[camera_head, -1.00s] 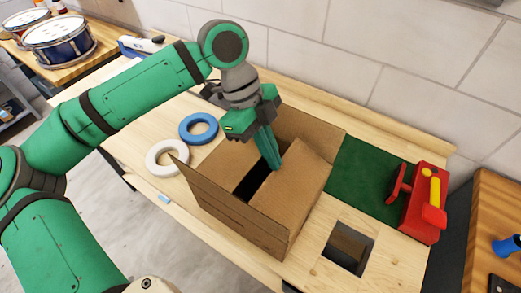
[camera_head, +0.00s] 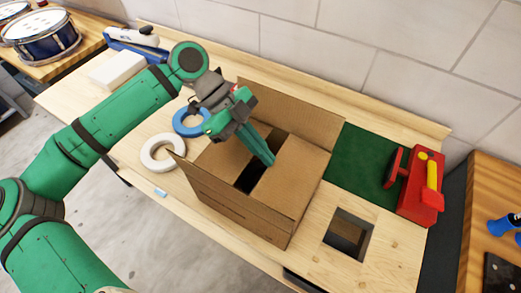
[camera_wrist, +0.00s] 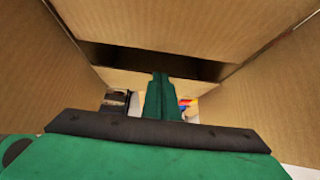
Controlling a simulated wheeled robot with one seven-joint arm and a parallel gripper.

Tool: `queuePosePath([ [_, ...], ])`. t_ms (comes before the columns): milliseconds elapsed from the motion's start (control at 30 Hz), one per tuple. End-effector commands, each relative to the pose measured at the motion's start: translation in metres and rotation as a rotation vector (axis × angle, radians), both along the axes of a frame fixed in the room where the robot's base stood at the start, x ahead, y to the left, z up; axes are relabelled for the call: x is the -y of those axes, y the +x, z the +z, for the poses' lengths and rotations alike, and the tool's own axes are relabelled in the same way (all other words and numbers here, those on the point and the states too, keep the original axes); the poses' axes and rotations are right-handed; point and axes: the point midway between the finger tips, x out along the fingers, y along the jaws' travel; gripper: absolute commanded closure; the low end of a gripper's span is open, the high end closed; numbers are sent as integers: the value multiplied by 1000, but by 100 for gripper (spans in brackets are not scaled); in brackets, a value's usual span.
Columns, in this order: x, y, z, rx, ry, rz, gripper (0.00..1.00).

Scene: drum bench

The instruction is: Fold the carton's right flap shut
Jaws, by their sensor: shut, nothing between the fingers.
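The open-topped carton (camera_head: 240,212) stands on the bench. Its right flap (camera_head: 298,172) lies folded inward, about level over the right part of the opening. My gripper (camera_head: 268,160) is shut and empty, its fingertips at the inner edge of that flap, seemingly touching it from above. The left flap (camera_head: 218,160) also lies inward, and a dark gap (camera_head: 250,176) shows between the two. In the wrist view my closed fingers (camera_wrist: 160,85) point between cardboard panels; exact contact is unclear.
A white ring (camera_head: 163,153) and a blue ring (camera_head: 190,121) lie left of the carton. Right are a green mat (camera_head: 357,160), a red device (camera_head: 420,190) with a yellow part, and a square hole (camera_head: 348,233) in the bench. A tiled wall closes the back.

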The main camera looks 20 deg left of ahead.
Motion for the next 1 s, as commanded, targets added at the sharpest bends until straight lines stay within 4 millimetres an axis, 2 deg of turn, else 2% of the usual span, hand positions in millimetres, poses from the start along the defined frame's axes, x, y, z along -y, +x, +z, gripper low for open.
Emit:
queuePosePath([
  [433, 0, 0, 3, 0, 2, 0, 100],
  [867, 0, 0, 18, 1, 2, 1, 100],
  [1000, 2, 1, 29, 2, 3, -3, 100],
])
